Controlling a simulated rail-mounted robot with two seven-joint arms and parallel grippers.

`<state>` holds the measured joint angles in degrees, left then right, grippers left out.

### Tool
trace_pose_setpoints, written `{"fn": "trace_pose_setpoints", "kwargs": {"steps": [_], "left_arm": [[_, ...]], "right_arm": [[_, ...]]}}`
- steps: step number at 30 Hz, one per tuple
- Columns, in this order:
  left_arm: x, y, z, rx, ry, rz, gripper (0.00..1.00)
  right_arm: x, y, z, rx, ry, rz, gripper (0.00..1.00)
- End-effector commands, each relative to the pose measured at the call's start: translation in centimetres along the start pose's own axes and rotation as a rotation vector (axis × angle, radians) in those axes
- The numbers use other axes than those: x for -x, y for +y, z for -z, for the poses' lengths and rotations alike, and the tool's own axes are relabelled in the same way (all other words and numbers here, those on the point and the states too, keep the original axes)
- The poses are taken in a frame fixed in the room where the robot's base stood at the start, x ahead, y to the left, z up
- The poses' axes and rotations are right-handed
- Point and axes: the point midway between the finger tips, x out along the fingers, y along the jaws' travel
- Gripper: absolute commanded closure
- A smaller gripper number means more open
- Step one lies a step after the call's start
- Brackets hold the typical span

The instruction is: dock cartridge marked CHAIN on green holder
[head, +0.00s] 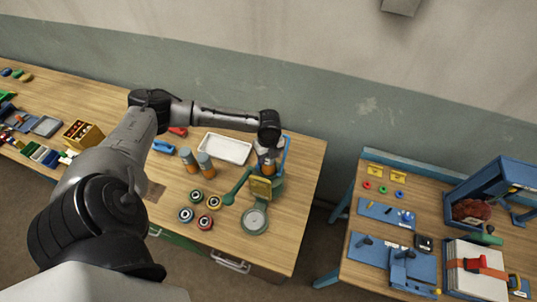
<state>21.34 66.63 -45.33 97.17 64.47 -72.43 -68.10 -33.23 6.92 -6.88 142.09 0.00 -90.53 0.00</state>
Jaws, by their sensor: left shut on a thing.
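My left gripper (266,158) is at the right part of the middle workbench, pointing down. It is shut on what looks like a grey and orange cartridge (267,170), mostly hidden by the gripper. Just below it stands a green holder-like stand (277,186) with a yellow block (260,187) at its front. I cannot tell whether the held piece touches the stand. Two more grey cartridges with orange bands, one at the left (187,160) and one at the right (206,164), stand upright left of the gripper. The marking CHAIN cannot be read. My right gripper is not in view.
A white tray (225,149) lies behind the cartridges. Several round coloured-rim spools (205,222) lie in front. A green round-faced piece (255,219) sits near the front edge. A blue frame (286,151) rises behind the stand. Another bench (347,275) stands right, across a gap.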

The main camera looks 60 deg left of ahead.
Motion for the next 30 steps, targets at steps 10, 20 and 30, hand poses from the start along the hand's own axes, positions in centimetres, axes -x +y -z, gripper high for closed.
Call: {"fn": "trace_pose_setpoints", "kwargs": {"steps": [10, 20, 30], "left_arm": [[-0.69, -0.02, 0.01, 0.000, 0.000, 0.000, 0.79], [-0.88, -0.02, -0.01, 0.000, 0.000, 0.001, 0.35], [-0.31, 0.01, 0.00, 0.000, 0.000, 0.000, 0.35]], "right_arm": [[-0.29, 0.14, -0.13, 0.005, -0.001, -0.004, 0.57], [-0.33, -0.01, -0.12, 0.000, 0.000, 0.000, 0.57], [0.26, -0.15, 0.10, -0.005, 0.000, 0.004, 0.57]]}}
